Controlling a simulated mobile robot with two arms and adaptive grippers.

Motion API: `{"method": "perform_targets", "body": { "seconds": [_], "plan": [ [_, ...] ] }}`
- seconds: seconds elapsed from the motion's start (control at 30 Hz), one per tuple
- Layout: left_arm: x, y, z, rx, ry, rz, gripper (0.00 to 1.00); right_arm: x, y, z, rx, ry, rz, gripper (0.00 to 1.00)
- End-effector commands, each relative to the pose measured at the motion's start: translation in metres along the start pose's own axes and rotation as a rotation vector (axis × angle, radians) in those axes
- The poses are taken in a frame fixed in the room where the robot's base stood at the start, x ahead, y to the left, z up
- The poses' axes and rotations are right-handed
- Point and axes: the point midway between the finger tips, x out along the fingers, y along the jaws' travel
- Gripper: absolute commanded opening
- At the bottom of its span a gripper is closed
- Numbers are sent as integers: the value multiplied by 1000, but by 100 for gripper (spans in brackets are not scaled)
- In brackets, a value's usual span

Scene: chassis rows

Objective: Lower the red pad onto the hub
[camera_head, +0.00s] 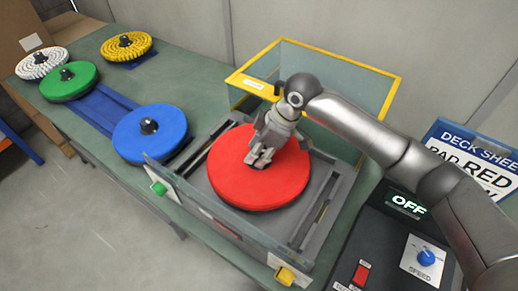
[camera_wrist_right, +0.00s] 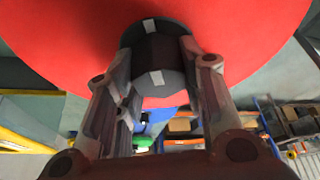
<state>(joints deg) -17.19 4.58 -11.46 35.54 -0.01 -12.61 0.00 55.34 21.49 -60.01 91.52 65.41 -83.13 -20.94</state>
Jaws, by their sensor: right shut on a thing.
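The red pad (camera_head: 250,192) is a thick round disc over the grey tray of the machine (camera_head: 322,196). My right gripper (camera_head: 262,157) comes down from above at the pad's middle. In the right wrist view, its fingers are shut on the pad's dark knob (camera_wrist_right: 158,72), with the red pad (camera_wrist_right: 60,45) filling the top. The pad looks about level. The hub is hidden under it, so I cannot tell whether pad and hub touch. My left gripper is not in view.
A clear guard with a yellow frame (camera_head: 240,82) stands behind the pad. A low front wall (camera_head: 195,201) carries green and yellow buttons. Blue (camera_head: 150,145), green (camera_head: 68,92), white (camera_head: 40,70) and yellow (camera_head: 126,54) pads sit at left. The control panel (camera_head: 385,240) reads OFF.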

Motion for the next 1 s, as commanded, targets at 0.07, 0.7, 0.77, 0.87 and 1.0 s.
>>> {"method": "perform_targets", "body": {
  "seconds": [0.07,0.7,0.77,0.87,1.0],
  "plan": [
    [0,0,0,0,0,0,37,0,1,-1,-1,5,2,0],
    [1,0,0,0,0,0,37,12,1,4,-2,5,2,0],
    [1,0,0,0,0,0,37,12,1,4,-2,5,2,0],
    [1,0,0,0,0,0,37,12,0,4,-1,4,1,36],
    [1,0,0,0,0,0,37,12,0,4,-1,3,1,18]
  ]
}}
